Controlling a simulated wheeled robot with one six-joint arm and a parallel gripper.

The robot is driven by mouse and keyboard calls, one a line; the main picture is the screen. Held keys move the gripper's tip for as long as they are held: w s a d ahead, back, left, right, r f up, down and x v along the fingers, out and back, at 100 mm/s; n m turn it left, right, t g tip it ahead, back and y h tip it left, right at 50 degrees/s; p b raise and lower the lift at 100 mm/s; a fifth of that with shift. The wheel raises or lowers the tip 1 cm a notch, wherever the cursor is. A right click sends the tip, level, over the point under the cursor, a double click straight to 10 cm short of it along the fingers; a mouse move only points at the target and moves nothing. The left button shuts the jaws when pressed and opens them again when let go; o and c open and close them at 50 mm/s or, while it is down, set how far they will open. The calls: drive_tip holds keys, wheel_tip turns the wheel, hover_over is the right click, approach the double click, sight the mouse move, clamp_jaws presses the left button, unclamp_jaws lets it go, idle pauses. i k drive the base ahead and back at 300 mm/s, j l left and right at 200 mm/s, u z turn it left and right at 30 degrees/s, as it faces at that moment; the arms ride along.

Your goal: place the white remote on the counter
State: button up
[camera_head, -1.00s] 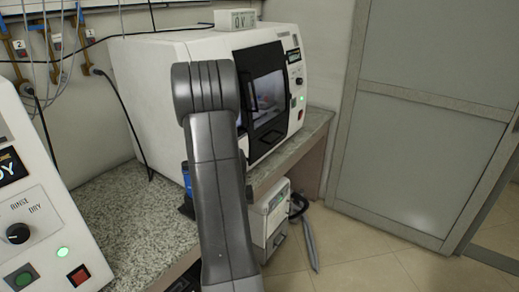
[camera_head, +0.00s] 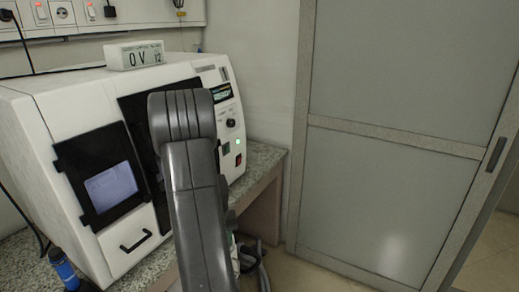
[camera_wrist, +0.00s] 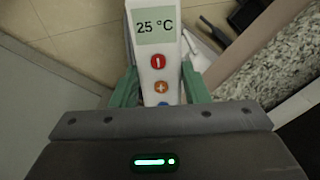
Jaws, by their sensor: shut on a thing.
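The white remote (camera_wrist: 157,60) shows in the wrist view, with a "25 °C" display and red, orange and blue buttons. My gripper (camera_wrist: 160,88) is shut on it, with a green finger on each side. The remote's lower end is hidden by my gripper body. In the wrist view the speckled grey counter (camera_wrist: 285,60) lies to the right of the remote, apart from it. In the head view the counter (camera_head: 262,160) shows beside the white machine. My arm covers the middle of that view, and the remote cannot be made out there.
A large white machine (camera_head: 80,120) with dark windows fills the counter on the left, with a small display box (camera_head: 135,55) on top. A blue bottle (camera_head: 65,272) stands at its front left. A grey sliding door (camera_head: 400,90) is on the right. Tiled floor (camera_wrist: 75,30) is open below.

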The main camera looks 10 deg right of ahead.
sight(248, 159)
drive_tip(key=i+l, duration=0.25)
drive_tip(key=l, duration=0.15)
drive_tip(key=i+l, duration=0.25)
drive_tip(key=l, duration=0.15)
drive_tip(key=i+l, duration=0.25)
drive_tip(key=l, duration=0.15)
drive_tip(key=i+l, duration=0.25)
drive_tip(key=l, duration=0.15)
drive_tip(key=i+l, duration=0.2)
drive_tip(key=i, duration=0.25)
drive_tip(key=i+l, duration=0.25)
drive_tip(key=i, duration=0.2)
drive_tip(key=i+l, duration=0.2)
drive_tip(key=i, duration=0.3)
